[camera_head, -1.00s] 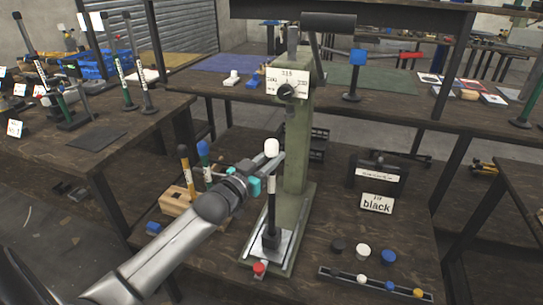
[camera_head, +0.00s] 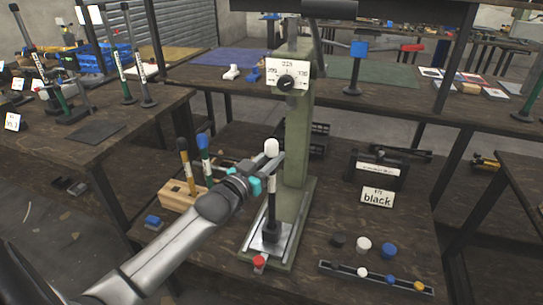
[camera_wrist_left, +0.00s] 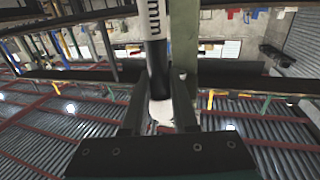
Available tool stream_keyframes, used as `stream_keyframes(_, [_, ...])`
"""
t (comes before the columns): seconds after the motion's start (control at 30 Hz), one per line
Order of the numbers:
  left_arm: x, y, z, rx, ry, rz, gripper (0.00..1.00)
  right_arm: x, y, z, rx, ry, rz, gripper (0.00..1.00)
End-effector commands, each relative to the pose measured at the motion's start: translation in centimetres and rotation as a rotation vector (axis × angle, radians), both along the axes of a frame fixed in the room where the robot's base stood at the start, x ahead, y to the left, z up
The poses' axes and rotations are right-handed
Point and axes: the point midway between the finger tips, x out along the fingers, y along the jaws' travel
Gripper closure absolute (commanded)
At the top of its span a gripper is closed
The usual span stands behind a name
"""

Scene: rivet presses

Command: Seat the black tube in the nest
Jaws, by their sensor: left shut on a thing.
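The black tube (camera_head: 272,203) stands upright, with a white cap (camera_head: 271,147) on top and a pale label on its side. My left gripper (camera_head: 272,162) is shut on its upper part, just below the cap. In the left wrist view the tube (camera_wrist_left: 156,60) lies between the two fingers (camera_wrist_left: 160,104). The nest (camera_head: 271,236) is a dark block on the plate of the green press (camera_head: 297,150). The tube's lower end meets the nest in the head view; I cannot tell how deep it sits. My right gripper is not in view.
A red knob (camera_head: 259,262) is at the press's front. A wooden block (camera_head: 180,197) holding tools stands left, near a blue block (camera_head: 152,221). At right are a "black" sign (camera_head: 377,197), loose caps (camera_head: 363,244) and a rail (camera_head: 375,279) of small coloured pieces.

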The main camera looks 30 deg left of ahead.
Motion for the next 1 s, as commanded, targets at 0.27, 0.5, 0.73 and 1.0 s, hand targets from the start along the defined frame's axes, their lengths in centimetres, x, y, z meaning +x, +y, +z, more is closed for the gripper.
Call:
stream_keyframes(0.27, [0.0, 0.0, -0.7, 0.000, -0.003, -0.001, 1.00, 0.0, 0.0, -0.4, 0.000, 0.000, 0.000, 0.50])
stream_keyframes(0.5, [0.0, 0.0, -1.3, 0.000, -0.002, 0.000, 1.00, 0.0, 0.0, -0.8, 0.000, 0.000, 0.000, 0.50])
stream_keyframes(0.73, [0.0, 0.0, -1.9, 0.000, -0.002, 0.000, 1.00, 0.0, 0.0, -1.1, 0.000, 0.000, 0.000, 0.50])
stream_keyframes(1.0, [0.0, 0.0, -2.0, 0.000, -0.003, 0.000, 0.55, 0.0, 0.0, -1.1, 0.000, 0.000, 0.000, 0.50])
